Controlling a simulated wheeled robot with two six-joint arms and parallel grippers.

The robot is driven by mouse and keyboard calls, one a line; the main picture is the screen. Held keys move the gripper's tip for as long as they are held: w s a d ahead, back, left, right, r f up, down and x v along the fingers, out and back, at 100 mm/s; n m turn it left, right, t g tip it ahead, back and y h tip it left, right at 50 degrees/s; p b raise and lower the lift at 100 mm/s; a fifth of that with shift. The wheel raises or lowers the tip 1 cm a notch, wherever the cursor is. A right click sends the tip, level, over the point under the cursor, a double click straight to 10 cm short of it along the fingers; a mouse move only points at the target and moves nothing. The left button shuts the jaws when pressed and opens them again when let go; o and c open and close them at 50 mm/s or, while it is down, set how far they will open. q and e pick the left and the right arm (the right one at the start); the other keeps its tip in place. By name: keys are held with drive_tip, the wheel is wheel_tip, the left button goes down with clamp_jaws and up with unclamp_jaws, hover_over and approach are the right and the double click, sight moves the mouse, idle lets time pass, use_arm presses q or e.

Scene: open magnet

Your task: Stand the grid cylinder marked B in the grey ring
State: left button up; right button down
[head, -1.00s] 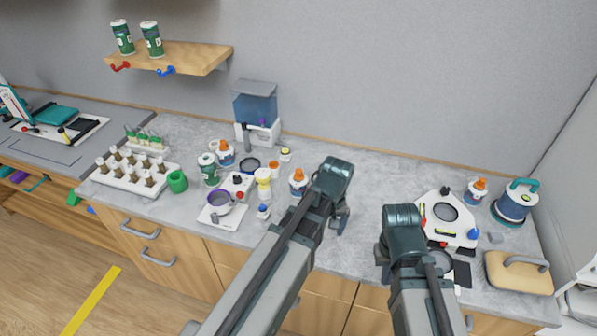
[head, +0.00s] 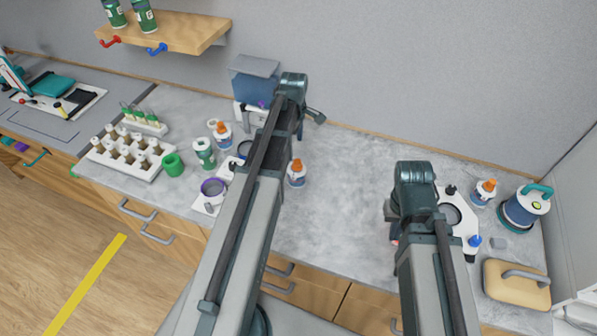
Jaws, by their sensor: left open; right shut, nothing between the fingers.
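Green-and-white cylinders, two on the wall shelf (head: 185,32) and one on the counter (head: 204,153), are the likely grid cylinders. A dark ring (head: 245,149) lies further back; I cannot tell which is the named ring. My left gripper (head: 316,116) is open and empty above the back counter. My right gripper (head: 390,211), mostly hidden by its wrist, is shut and empty.
A white rack of vials (head: 130,152) and a green cup (head: 173,165) stand left. An orange-capped bottle (head: 296,174) stands beside my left arm. A white plate with a ring (head: 462,222), a blue pot (head: 524,207) and a tan case (head: 516,284) are right. The middle counter is clear.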

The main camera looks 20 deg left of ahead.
sight(295, 161)
use_arm(q)
wheel_tip(295, 161, down, 9)
drive_tip(key=b, duration=0.8)
drive_tip(key=shift+r, duration=0.25)
use_arm(e)
wheel_tip(295, 161, down, 9)
drive_tip(key=shift+r, duration=0.2)
use_arm(q)
drive_tip(key=shift+b, duration=0.3)
drive_tip(key=f+b, duration=0.5)
drive_tip(key=shift+w+d+f, duration=0.2)
drive_tip(key=shift+d, duration=0.05)
use_arm(e)
wheel_tip(295, 161, down, 5)
drive_tip(key=shift+f, duration=0.15)
use_arm(q)
drive_tip(key=shift+r, duration=0.1)
clamp_jaws()
drive_tip(key=shift+r, duration=0.1)
